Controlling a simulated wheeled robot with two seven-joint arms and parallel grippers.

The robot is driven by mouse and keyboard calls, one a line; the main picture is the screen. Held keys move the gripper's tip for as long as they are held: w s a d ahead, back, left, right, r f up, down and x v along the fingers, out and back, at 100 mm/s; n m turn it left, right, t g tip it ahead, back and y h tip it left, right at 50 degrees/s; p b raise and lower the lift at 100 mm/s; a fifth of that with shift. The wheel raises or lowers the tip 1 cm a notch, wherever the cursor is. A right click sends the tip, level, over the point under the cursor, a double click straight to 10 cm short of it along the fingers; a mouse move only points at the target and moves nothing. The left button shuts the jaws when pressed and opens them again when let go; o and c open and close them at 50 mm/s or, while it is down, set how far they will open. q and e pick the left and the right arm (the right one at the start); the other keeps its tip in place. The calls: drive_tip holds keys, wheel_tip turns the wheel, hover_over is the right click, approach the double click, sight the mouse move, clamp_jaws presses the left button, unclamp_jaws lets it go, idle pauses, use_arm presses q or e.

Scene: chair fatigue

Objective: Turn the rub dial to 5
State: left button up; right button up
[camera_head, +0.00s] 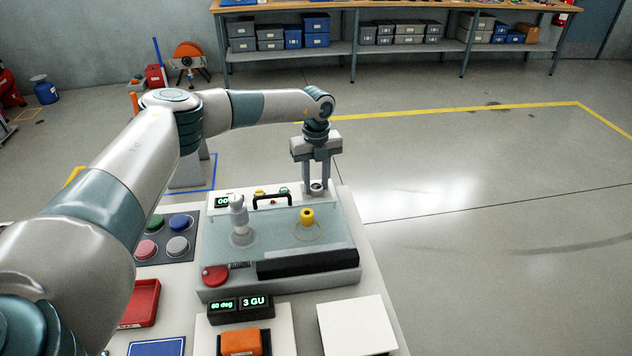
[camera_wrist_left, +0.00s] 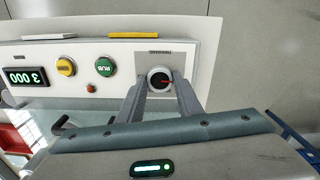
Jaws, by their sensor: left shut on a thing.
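In the head view the dial (camera_head: 317,187) sits at the panel's right end. My left gripper (camera_head: 316,184) points down at it, and its two fingers are shut on the dial's sides. In the wrist view the left gripper (camera_wrist_left: 160,84) has a finger on either side of the knob. My right gripper is not in view.
A green RUB button (camera_wrist_left: 105,67), a yellow button (camera_wrist_left: 66,67) and a counter display (camera_wrist_left: 26,77) share the panel. A black handle (camera_head: 272,199) stands on the clear cover. A red button (camera_head: 215,276) is at the machine's front. A white pad (camera_head: 356,326) lies at front right.

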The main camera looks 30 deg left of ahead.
sight(316, 186)
use_arm(q)
drive_tip(key=shift+r+n, duration=0.1)
drive_tip(key=shift+n, duration=0.2)
drive_tip(key=o, duration=1)
drive_tip(key=shift+o, duration=0.2)
drive_tip(key=shift+r+b, duration=0.35)
drive_tip(key=shift+r, duration=0.3)
wheel_tip(316, 186, up, 16)
drive_tip(key=b, duration=0.4)
drive_tip(key=shift+b, duration=0.35)
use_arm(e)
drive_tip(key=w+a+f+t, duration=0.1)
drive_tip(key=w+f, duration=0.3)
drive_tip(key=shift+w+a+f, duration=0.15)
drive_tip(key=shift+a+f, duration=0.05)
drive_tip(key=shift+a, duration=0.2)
